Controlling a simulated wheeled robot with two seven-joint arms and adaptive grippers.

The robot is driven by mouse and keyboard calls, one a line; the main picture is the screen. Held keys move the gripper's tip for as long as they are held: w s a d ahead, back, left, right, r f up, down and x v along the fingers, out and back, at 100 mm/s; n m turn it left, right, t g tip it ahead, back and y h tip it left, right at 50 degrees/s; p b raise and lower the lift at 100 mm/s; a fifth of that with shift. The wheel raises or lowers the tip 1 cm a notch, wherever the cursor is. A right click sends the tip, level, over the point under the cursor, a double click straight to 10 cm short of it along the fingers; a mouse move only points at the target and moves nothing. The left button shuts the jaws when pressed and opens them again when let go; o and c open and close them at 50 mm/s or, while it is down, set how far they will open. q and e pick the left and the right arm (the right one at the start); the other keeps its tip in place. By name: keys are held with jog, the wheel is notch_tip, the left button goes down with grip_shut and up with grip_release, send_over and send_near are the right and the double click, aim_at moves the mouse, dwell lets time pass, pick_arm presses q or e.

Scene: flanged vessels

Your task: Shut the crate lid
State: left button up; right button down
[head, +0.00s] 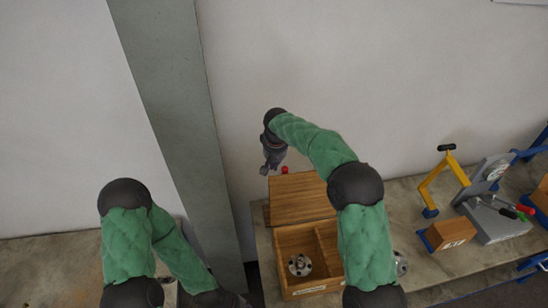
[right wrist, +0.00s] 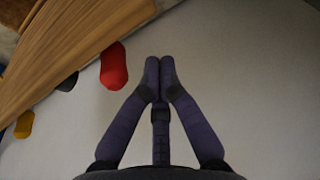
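The wooden crate (head: 300,292) stands on the bench with its lid (head: 302,198) raised at the back edge. A divider splits its inside, and a metal flanged part (head: 299,265) lies in the left compartment. My right gripper (head: 270,168) is beyond the lid's upper left corner, pointing down. In the right wrist view its fingertips (right wrist: 159,64) are together with nothing between them, and the wooden lid (right wrist: 70,55) crosses the upper left, apart from them. My left arm is at the lower left; only a dark end part shows at the bottom edge, and its fingers cannot be made out.
A red object (head: 284,170) shows behind the lid and also in the right wrist view (right wrist: 114,65). A metal part (head: 401,263) is right of the crate, partly behind my right arm. Farther right are a yellow-and-blue stand (head: 432,185), a wooden block (head: 450,233) and a grey device (head: 495,222).

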jog(key=shift+s+d+r, duration=0.15)
jog(key=shift+s, duration=0.65)
jog(key=shift+s+d+r, duration=0.15)
jog(key=shift+s, duration=0.65)
